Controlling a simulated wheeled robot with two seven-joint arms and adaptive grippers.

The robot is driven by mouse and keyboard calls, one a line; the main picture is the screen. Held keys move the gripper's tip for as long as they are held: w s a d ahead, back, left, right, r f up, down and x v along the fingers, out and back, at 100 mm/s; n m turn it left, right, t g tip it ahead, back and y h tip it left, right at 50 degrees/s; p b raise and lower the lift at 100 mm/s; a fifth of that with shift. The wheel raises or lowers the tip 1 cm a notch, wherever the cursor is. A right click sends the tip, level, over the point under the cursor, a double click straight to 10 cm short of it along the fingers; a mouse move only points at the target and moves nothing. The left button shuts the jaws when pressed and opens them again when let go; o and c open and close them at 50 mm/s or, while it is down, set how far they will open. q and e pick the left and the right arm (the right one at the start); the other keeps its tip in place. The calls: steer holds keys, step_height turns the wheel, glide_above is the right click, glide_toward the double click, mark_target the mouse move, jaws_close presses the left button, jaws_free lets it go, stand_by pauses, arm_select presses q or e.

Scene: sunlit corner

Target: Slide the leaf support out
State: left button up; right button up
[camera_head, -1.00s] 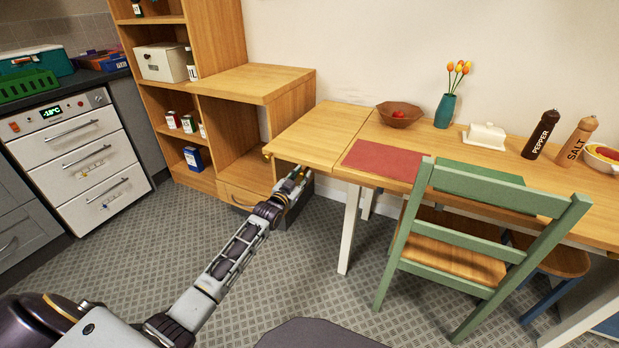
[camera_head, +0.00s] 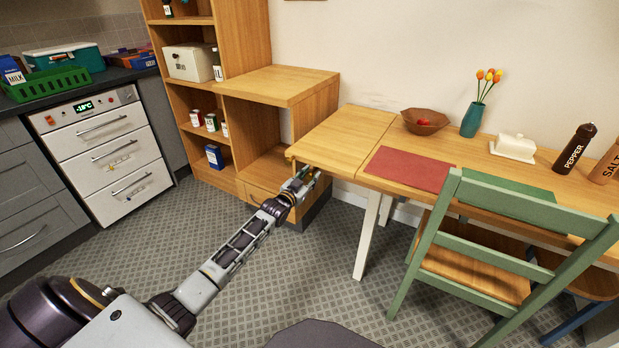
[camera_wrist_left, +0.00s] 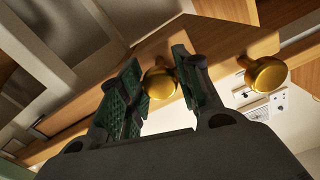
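The table's wooden leaf (camera_head: 335,140) is level at the left end of the table. Two round brass knobs show under it in the left wrist view. One knob (camera_wrist_left: 160,83) sits between the finger pads of my left gripper (camera_wrist_left: 158,68); the other knob (camera_wrist_left: 265,73) is apart, to the right. A knob (camera_head: 289,154) also shows at the leaf's left edge in the head view. My left gripper (camera_head: 309,178) is just below the leaf edge, its fingers apart on both sides of the knob. Firm contact cannot be made out. The support's bar is mostly hidden. My right gripper is out of view.
A wooden shelf unit (camera_head: 290,83) stands close behind the leaf. A green chair (camera_head: 510,210) is at the table's front, beside a white table leg (camera_head: 367,235). A red mat (camera_head: 410,168) and a bowl (camera_head: 425,122) are on the table. The floor around my left forearm is clear.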

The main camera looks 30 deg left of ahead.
arm_select(q)
steer(key=shift+o, duration=1.2)
steer(key=shift+s, duration=0.1)
steer(key=s, duration=1.1)
steer(key=shift+s+a, duration=0.2)
steer(key=shift+s, duration=0.15)
stand_by(0.3)
